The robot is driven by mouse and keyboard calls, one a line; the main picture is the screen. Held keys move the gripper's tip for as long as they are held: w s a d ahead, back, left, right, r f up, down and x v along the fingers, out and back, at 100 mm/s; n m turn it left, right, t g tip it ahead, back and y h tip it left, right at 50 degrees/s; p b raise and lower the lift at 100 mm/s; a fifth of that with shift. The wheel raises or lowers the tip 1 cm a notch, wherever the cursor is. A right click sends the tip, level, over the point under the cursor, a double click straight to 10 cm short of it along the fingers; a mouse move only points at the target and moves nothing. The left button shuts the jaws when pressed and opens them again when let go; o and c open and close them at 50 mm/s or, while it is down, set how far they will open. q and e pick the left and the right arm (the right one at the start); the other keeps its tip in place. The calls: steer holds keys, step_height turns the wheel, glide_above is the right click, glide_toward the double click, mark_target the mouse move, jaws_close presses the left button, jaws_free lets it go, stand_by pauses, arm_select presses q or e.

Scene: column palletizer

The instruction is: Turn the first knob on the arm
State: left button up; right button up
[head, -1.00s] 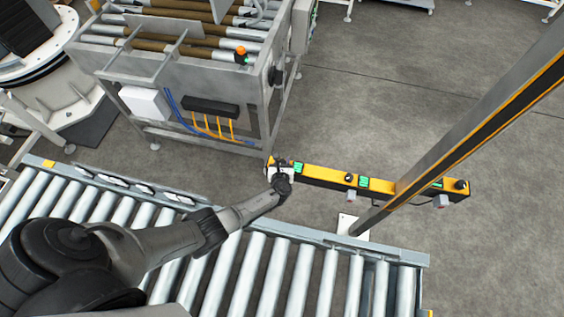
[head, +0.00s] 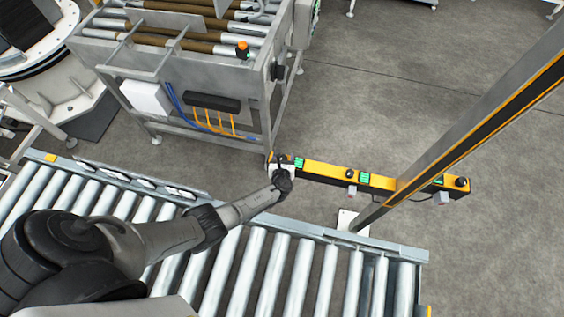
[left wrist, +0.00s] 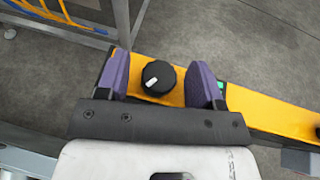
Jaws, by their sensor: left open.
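The arm is a yellow and black bar (head: 320,172) with several black knobs and green labels along its top, beyond the roller conveyor. In the left wrist view the first knob (left wrist: 158,77) is round and black with a white mark toward its lower left. My left gripper (left wrist: 160,80) is open, with one purple finger on each side of this knob and a visible gap at both sides. In the head view my left gripper (head: 279,167) is at the bar's left end and largely hides that knob. Another knob (head: 350,174) sits mid-bar, and one (head: 461,182) at the right end. My right gripper is not in view.
A roller conveyor (head: 290,238) runs below the bar. A slanted post (head: 440,140) stands in front of the bar's right part. A metal machine frame (head: 180,60) with rollers stands behind at upper left. Open floor (head: 390,100) lies at upper right.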

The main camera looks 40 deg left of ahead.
arm_select(q)
steer(key=p+v, duration=0.3)
steer(key=v, duration=1)
steer(key=shift+s+d, duration=0.1)
steer(key=shift+d, duration=0.05)
